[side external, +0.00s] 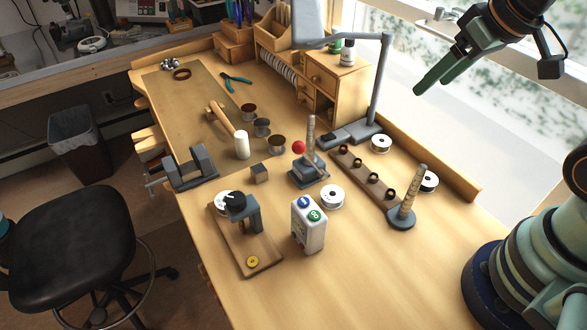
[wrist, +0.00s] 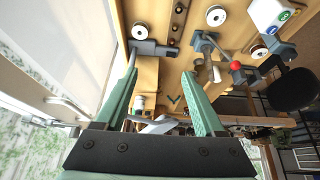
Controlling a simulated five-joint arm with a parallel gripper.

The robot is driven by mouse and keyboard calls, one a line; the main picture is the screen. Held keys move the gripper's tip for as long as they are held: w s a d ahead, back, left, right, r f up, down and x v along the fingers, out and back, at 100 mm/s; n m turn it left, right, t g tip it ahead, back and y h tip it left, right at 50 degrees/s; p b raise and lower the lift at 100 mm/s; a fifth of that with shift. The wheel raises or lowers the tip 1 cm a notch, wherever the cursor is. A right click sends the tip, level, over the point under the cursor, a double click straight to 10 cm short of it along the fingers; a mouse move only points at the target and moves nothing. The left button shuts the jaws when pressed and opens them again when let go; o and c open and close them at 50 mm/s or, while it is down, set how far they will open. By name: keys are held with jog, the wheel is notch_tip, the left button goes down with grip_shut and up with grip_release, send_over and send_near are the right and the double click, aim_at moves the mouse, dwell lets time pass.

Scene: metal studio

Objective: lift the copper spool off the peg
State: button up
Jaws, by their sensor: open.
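My gripper (side external: 430,55) is open and empty, with its green fingers high at the upper right, well above and apart from the bench objects. In the wrist view my gripper (wrist: 160,75) has its two fingers spread wide. A pale spool (side external: 220,203) with a dark centre sits against the grey bracket (side external: 254,218) on a small wooden board; it also shows in the wrist view (wrist: 258,51). Other pale spools (side external: 332,196) lie loose on the bench.
A tapered mandrel (side external: 408,195), a lamp (side external: 386,80), a second upright rod on a grey stand (side external: 307,171) and a white box (side external: 308,224) rise from the bench. Small brown rings (side external: 374,178) sit on a wooden strip. The bench's near right surface (side external: 350,285) is clear.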

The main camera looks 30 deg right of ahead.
jog(key=o, duration=0.4)
jog(key=m+g, duration=0.6)
jog(key=m, duration=0.8)
send_over(225, 196)
jog(key=f, duration=1.8)
jog(key=shift+s+a, duration=0.15)
jog(key=shift+a, duration=0.05)
jog(key=shift+d+f, duration=0.2)
jog(key=shift+f, duration=2.3)
